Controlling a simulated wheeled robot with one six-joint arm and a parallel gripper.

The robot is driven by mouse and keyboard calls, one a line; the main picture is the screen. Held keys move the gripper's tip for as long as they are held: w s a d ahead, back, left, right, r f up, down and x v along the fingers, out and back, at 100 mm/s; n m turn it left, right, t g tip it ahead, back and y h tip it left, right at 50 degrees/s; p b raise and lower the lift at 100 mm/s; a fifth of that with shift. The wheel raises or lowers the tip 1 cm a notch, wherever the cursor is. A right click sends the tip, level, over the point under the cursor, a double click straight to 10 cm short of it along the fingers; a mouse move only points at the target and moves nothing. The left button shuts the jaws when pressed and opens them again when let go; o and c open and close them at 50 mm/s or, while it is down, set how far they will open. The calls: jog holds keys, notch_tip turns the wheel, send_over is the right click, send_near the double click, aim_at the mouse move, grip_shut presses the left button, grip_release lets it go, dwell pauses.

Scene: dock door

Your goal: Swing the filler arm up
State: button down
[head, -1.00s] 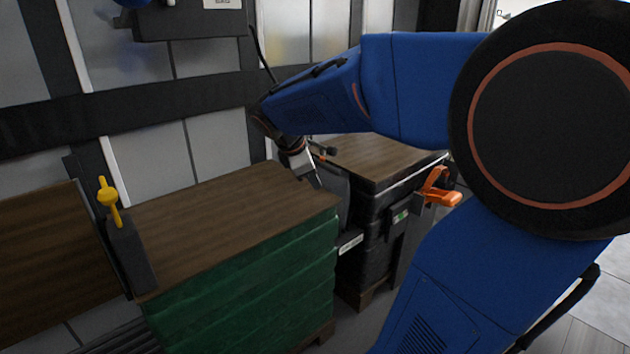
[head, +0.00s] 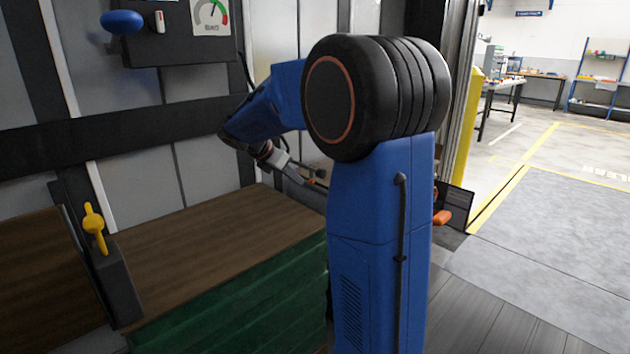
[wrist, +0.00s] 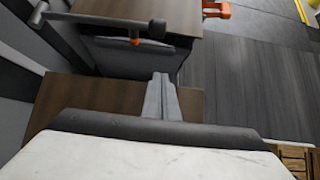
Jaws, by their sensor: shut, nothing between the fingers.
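A thin grey-brown bar with a black knob (wrist: 157,28), which looks like the filler arm, lies roughly level across the top left of the wrist view. In the head view only its dark knob end (head: 320,174) shows, beside my gripper; my arm hides the rest. My gripper (head: 302,182) points down to the right over the wood-topped green stack. In the wrist view my gripper (wrist: 160,76) has its grey fingers together, empty, and apart from the bar.
A wood-topped green stack (head: 200,235) stands below, with a yellow lever (head: 94,226) on a dark post at its left. A panel with a gauge (head: 210,16) and blue knob (head: 122,21) hangs above. An orange handle (head: 441,217) is right of my arm. Open floor (head: 560,230) lies right.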

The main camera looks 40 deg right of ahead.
jog(key=shift+w+d, duration=0.2)
jog(key=shift+w, duration=0.2)
jog(key=x, duration=0.9)
jog(key=shift+s+d+f, duration=0.15)
jog(key=shift+d, duration=0.1)
jog(key=shift+d+r, duration=0.8)
jog(key=shift+r, duration=0.3)
jog(key=shift+d+r, duration=0.3)
jog(key=shift+r, duration=0.25)
jog(key=shift+r, duration=0.1)
